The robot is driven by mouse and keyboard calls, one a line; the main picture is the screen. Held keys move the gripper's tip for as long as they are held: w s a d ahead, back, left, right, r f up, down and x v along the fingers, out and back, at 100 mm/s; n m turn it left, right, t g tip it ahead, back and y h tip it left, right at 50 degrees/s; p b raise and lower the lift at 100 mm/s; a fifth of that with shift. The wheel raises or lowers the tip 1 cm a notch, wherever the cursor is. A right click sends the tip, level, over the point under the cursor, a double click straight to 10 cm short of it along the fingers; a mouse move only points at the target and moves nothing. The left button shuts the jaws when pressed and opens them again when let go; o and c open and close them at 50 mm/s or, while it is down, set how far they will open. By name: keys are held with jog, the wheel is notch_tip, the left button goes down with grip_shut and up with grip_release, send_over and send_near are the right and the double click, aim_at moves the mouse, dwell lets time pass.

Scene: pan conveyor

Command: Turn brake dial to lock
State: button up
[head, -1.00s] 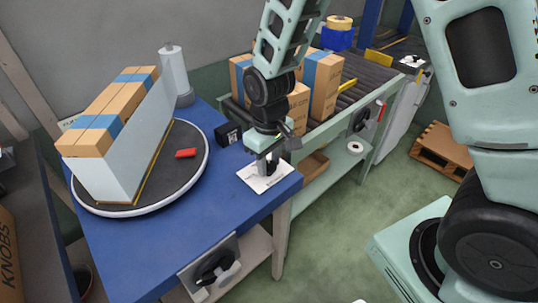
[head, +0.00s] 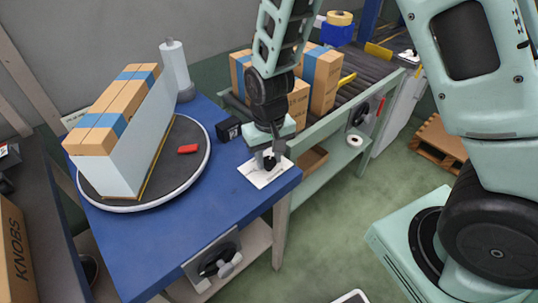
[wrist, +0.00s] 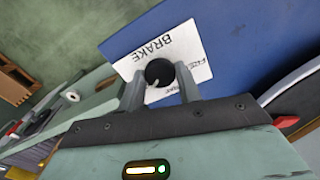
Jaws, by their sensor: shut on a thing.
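The brake dial (wrist: 159,72) is a round black knob with a pale pointer line. It stands on a white plate (wrist: 183,44) printed BRAKE, with a partly covered word FREE beside it. In the head view the plate (head: 258,178) lies at the right corner of the blue table. My gripper (wrist: 160,78) points down over the plate with one finger on each side of the knob, shut on it. In the head view my gripper (head: 269,161) hides most of the knob. In the wrist view the pointer line slants toward the lower left finger.
A round turntable (head: 197,172) with boxes, a pale panel and a red block (head: 188,149) fills the table's left. A small black box (head: 228,129) and a white roll (head: 175,66) stand behind. A roller conveyor (head: 378,80) with cartons adjoins at the back right.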

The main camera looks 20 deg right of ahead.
aim_at(269, 160)
jog(key=shift+w, duration=0.1)
jog(key=o, duration=1)
notch_tip(269, 160, up, 18)
jog(key=p, duration=0.1)
jog(key=shift+f, duration=0.25)
